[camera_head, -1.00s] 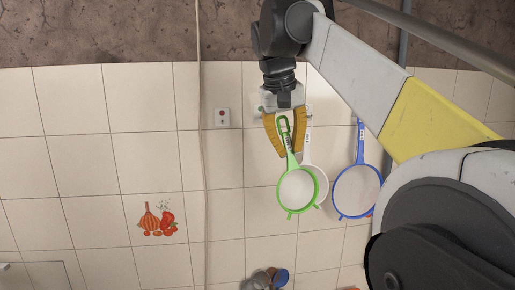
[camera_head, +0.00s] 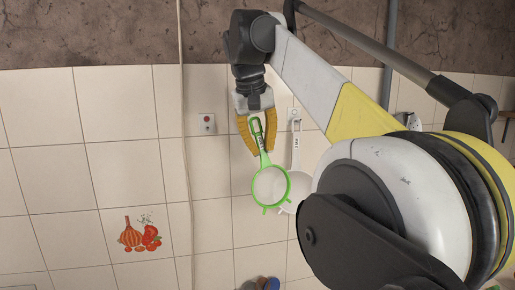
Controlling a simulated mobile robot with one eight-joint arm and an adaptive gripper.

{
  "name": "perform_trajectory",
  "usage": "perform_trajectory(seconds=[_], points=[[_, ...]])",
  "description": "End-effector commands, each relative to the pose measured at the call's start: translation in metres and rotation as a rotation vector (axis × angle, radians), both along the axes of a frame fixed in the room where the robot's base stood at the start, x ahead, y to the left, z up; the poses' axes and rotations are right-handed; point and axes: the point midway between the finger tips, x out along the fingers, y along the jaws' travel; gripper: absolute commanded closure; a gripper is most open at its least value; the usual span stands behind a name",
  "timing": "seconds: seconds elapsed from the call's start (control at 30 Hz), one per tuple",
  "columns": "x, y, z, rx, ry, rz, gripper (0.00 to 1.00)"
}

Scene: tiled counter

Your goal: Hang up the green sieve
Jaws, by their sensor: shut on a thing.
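The green sieve (camera_head: 269,186) hangs below my gripper (camera_head: 259,143), handle up and bowl down. The green bowl overlaps the lower part of the white one in the picture. Whether the two touch, I cannot tell.
A pumpkin and tomato decal (camera_head: 141,236) is on the tiled wall. A blue-topped item (camera_head: 272,283) shows at the bottom edge. My arm covers the right side.

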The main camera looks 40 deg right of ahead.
Motion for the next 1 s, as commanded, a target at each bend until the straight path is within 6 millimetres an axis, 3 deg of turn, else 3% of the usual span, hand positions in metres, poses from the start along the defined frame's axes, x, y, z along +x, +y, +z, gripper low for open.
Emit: perform_trajectory(seconds=[0.7, 1.0], points=[[0.043, -0.021, -0.004, 0.000, 0.000, 0.000, 1.00], [0.052, -0.025, -0.011, 0.000, 0.000, 0.000, 1.00]])
